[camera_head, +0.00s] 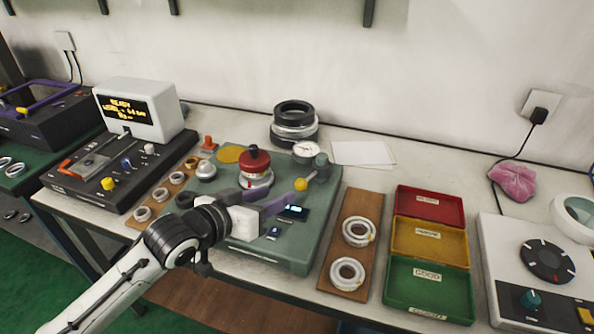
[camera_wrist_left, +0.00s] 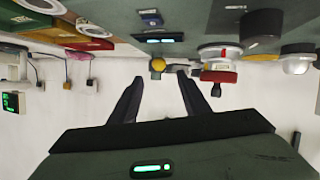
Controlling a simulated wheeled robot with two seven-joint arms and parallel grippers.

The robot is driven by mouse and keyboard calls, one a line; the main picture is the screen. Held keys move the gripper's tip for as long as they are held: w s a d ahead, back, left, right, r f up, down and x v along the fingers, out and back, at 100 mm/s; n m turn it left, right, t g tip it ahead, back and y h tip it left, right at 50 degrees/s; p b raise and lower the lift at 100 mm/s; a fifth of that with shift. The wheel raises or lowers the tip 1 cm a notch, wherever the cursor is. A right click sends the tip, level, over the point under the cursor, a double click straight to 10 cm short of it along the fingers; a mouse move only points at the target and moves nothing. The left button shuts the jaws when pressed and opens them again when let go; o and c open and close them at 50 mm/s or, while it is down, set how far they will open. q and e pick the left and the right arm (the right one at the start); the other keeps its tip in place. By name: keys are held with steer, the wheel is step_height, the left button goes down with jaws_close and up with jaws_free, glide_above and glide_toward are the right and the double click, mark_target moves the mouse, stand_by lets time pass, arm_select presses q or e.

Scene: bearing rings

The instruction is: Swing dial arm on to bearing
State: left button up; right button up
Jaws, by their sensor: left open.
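The dial gauge (camera_head: 306,150) has a round white face and stands at the back of the green fixture plate (camera_head: 290,247). A yellow ball knob (camera_head: 300,184) sits below it, probably on the dial arm. The bearing (camera_head: 256,180) is a pale ring under a red weight (camera_head: 254,161) with a dark knob, left of the yellow knob. My left gripper (camera_head: 272,200) is open and empty, just in front of the yellow knob. In the left wrist view, upside down, the yellow knob (camera_wrist_left: 157,64) lies between and beyond the fingertips (camera_wrist_left: 160,80). My right gripper is out of view.
A wooden board (camera_head: 342,270) with two rings lies right of the plate, then red, yellow and green trays (camera_head: 430,285). Black and grey rings (camera_head: 295,122) are stacked behind. A display unit (camera_head: 137,108) stands left. A small lit readout (camera_head: 294,212) sits near my gripper.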

mark_target(298, 186)
arm_select(q)
steer(key=x, duration=0.8)
steer(key=shift+w+d, duration=0.1)
steer(key=shift+d, duration=0.05)
steer(key=shift+w+d+f, duration=0.25)
steer(key=shift+w+d, duration=0.05)
steer(key=shift+w, duration=0.2)
steer(key=shift+w+d+f, duration=0.1)
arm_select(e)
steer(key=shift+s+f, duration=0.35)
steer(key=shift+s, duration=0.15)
arm_select(q)
jaws_close()
